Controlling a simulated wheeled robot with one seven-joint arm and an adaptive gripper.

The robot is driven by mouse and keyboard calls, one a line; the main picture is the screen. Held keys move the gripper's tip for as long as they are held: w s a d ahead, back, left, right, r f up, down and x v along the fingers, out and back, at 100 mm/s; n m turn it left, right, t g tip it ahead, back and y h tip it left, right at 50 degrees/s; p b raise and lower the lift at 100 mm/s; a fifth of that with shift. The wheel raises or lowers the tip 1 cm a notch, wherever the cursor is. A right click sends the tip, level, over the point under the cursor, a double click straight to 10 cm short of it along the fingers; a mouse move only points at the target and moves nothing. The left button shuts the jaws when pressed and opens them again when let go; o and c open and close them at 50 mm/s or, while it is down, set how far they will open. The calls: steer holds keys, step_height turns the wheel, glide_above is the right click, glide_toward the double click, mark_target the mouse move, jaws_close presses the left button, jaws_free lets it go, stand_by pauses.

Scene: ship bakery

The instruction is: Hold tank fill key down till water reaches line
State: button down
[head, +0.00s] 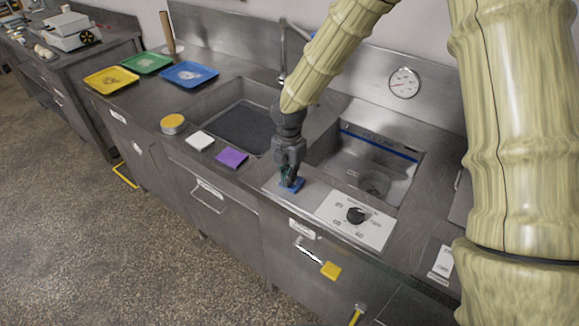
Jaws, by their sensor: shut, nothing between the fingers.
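The tank (400,170) is a steel basin set in the counter, right of my arm. A blue line with small lettering (375,141) runs along its back wall. The round drain at the bottom shows clearly; I cannot make out a water surface or its level. The blue fill key (297,187) lies on the counter at the tank's front left. My gripper (289,182) points down with its fingers shut, right at the key and partly hiding it. It appears to touch the key, but I cannot tell whether the key is pressed down.
A dark sink (238,128), a purple pad (232,157), a white pad (200,140) and a yellow-topped tin (172,122) are left. Coloured trays (189,73) lie farther back. A round gauge (404,82) hangs behind.

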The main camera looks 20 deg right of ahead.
steer(key=shift+f, duration=0.25)
steer(key=shift+s+f, duration=0.1)
steer(key=shift+f, duration=0.8)
steer(key=shift+s+f, duration=0.1)
steer(key=shift+f, duration=0.05)
steer(key=shift+s+f, duration=0.2)
steer(key=shift+s, duration=0.05)
stand_by(1.3)
steer(key=shift+r, duration=0.1)
stand_by(4.2)
steer(key=r+p, duration=0.2)
steer(key=r, duration=0.1)
steer(key=r+p, duration=0.1)
steer(key=r, duration=0.1)
steer(key=shift+w+p, duration=0.35)
steer(key=shift+p, duration=0.05)
steer(key=shift+r+b, duration=0.3)
steer(key=shift+r, duration=0.05)
step_height(320, 180, up, 9)
steer(key=b, duration=0.2)
